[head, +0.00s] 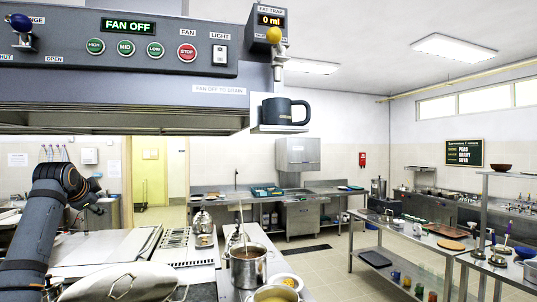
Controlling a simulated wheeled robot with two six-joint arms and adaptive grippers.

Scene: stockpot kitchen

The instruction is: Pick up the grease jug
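The grease jug appears to be the dark jug (279,112) with a handle on its right side and a small label low on its front. It stands upright on a small ledge (279,129) at the right end of the hood, below the fat trap box (268,22), which reads 0 ml. My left gripper (98,190) is at the left, lower than the jug and well apart from it. It is small and dark, and its fingers cannot be made out. My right gripper is not in view.
The hood (120,95) with its fan panel overhangs the left. Below are a steel pot (247,268) with a ladle, a large lid (118,284) and a counter. A steel table (415,240) stands at the right. Floor between is open.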

